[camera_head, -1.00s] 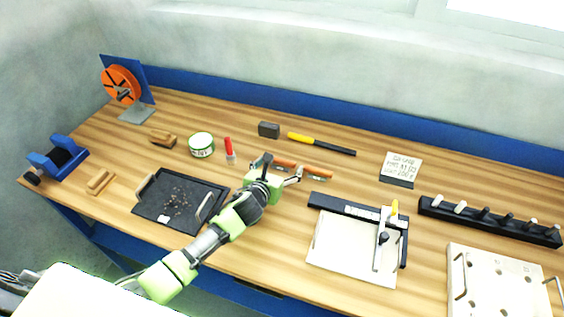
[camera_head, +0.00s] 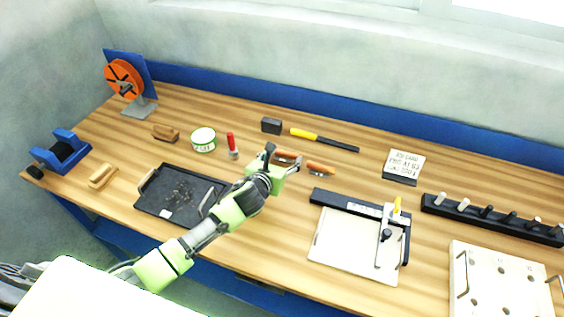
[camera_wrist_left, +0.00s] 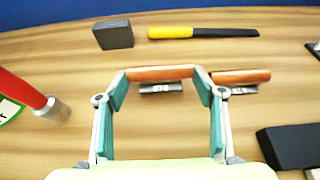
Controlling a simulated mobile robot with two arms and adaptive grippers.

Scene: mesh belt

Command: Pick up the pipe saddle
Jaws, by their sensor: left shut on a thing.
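The thing I take for the pipe saddle is an orange-brown bar with a grey metal part below it; it shows in the head view (camera_head: 287,157) and in the wrist view (camera_wrist_left: 160,75). My left gripper (camera_head: 283,161) is shut on it, with one fingertip at each end of the bar in the wrist view (camera_wrist_left: 160,78). A second, similar orange-brown piece (camera_head: 320,169) lies just to the right, apart from the held one; it also shows in the wrist view (camera_wrist_left: 240,77). My right gripper is not in view.
Behind are a dark grey block (camera_head: 271,125) and a yellow-handled tool (camera_head: 325,139). A red-handled brush (camera_head: 232,145) and a green-white tin (camera_head: 203,139) stand left. A black tray (camera_head: 150,205) lies front left, a white board with a black clamp bar (camera_head: 340,250) front right.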

